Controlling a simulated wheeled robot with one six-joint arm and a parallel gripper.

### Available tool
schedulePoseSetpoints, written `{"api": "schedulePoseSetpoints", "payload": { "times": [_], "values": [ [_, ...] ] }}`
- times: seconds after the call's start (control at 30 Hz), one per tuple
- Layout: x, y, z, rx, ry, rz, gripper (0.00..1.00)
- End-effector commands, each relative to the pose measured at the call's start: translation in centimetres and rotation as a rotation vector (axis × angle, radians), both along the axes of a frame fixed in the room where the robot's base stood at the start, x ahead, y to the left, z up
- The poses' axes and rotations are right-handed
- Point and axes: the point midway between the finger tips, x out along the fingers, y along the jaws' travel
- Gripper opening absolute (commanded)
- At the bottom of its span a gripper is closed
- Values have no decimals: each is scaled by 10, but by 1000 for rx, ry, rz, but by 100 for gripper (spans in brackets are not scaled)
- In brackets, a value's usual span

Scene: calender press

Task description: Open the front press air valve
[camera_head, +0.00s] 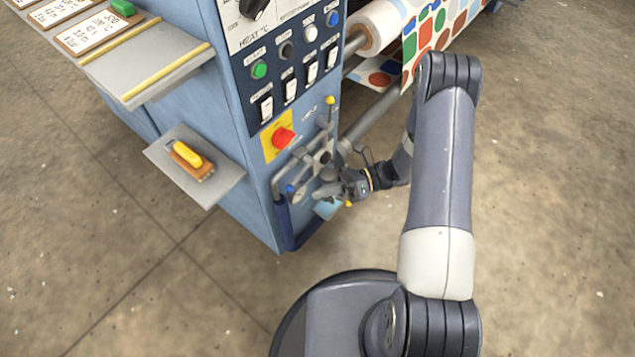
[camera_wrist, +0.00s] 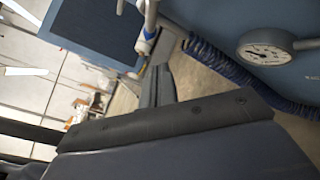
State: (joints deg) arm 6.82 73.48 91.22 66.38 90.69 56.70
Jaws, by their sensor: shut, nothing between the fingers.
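My gripper (camera_head: 335,188) is at the lower front panel of the blue press, close to a cluster of grey pipes and valve fittings (camera_head: 325,157). A yellow-tipped lever (camera_head: 330,101) stands up above the cluster, and a small yellow knob (camera_head: 348,204) shows just below my gripper. A blue-tipped part (camera_head: 290,189) is at the cluster's left. I cannot tell which part is the front press air valve; my gripper and wrist hide some of the fittings. In the wrist view, my dark fingers (camera_wrist: 160,82) are shut and empty, below a grey pipe fitting (camera_wrist: 146,42).
A red knob on a yellow plate (camera_head: 283,138) is above the fittings. A grey shelf (camera_head: 217,187) with a yellow-handled tool juts out at left. A pressure gauge (camera_wrist: 264,50) and a blue coiled hose (camera_wrist: 222,69) show in the wrist view. The floor in front is clear.

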Motion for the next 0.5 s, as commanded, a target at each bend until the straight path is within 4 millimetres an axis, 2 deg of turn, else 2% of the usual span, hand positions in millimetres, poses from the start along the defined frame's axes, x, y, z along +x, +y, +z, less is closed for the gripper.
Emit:
{"api": "schedulePoseSetpoints", "payload": {
  "times": [0.03,0.2,0.4,0.5],
  "values": [
    [5,-13,-2,0,-1,-8,0],
    [15,-51,-9,-2,-1,-6,0],
    [24,-82,-15,0,0,-4,0],
    [26,-90,-17,-1,0,-2,0]
  ]
}}
